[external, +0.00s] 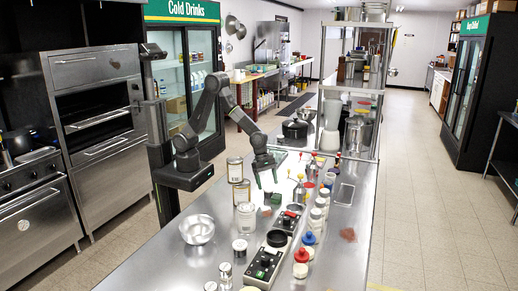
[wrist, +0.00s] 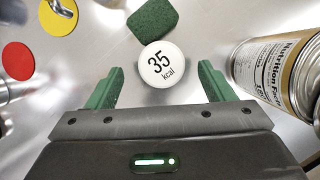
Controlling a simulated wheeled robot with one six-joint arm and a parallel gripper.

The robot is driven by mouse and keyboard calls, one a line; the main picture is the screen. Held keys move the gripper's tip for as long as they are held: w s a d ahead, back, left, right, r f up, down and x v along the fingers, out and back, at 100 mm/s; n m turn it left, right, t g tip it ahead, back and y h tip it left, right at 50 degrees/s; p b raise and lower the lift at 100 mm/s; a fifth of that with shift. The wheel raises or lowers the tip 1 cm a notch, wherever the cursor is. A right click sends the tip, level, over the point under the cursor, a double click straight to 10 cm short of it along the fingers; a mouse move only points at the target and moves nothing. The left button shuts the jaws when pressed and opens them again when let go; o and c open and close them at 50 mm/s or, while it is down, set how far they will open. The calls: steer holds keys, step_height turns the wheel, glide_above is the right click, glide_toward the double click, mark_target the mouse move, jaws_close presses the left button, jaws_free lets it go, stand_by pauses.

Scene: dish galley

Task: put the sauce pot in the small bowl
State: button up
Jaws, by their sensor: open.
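A small round pot with a white lid marked "35 kcal" (wrist: 160,60), which looks like the sauce pot, stands on the steel counter in the wrist view. It lies between and slightly beyond my two green fingertips, with a gap to each side. My gripper (external: 267,183) is open and empty above the counter in the external view; it also shows in the wrist view (wrist: 160,82). A shiny metal bowl (external: 197,229), likely the small bowl, stands at the counter's left edge in the external view. It is not seen in the wrist view.
A green sponge (wrist: 153,18) lies just beyond the pot. A labelled can (wrist: 278,70) stands close to the right finger. Red (wrist: 18,60) and yellow (wrist: 58,16) discs are at left. Control boxes (external: 266,262) and several jars crowd the counter.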

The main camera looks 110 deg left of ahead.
mark_target(269, 189)
steer(key=x, duration=0.4)
steer(key=shift+c, duration=0.2)
steer(key=c, duration=1.1)
steer(key=shift+r, duration=0.1)
